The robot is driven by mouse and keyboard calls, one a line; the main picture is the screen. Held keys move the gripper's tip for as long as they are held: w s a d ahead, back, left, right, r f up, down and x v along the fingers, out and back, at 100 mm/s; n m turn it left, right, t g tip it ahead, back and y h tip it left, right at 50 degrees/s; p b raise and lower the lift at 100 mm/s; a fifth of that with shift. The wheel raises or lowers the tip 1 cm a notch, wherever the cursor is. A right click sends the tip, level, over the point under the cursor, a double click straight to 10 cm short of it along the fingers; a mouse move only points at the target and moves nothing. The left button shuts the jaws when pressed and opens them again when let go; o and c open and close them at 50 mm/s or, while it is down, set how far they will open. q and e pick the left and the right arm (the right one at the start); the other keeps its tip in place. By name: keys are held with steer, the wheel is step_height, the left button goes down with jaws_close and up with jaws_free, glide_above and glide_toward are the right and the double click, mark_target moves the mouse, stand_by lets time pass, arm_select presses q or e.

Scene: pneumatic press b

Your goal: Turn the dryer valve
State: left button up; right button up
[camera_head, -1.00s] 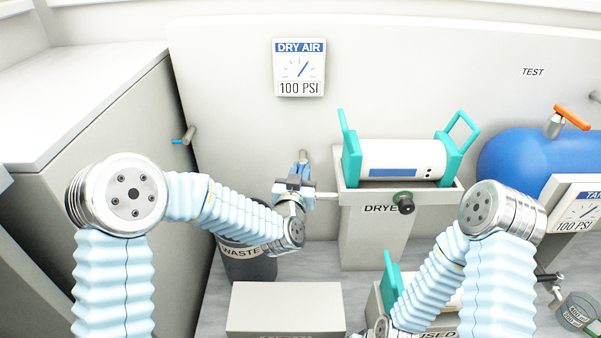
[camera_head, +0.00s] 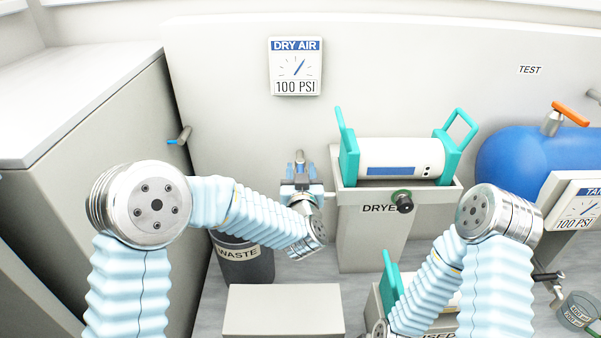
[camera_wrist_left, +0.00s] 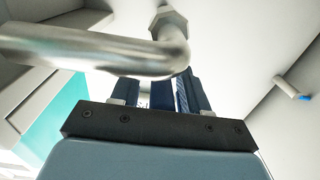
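In the left wrist view the bent metal pipe (camera_wrist_left: 110,52) crosses in front of the fingers (camera_wrist_left: 160,95). A blue piece (camera_wrist_left: 162,94), perhaps the valve handle, shows between them; I cannot tell whether they touch it. My right gripper is out of view.
A white cylinder with teal handles (camera_head: 395,158) sits on the dryer. A dark waste bin (camera_head: 245,262) stands below my left arm. A blue tank (camera_head: 510,155) is at right. A "DRY AIR 100 PSI" gauge (camera_head: 296,67) hangs above. Another blue-tipped wall pipe (camera_head: 181,136) is at left.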

arm_select(q)
steer(key=s, duration=1.3)
steer(key=shift+s, duration=0.4)
steer(key=shift+d, duration=0.1)
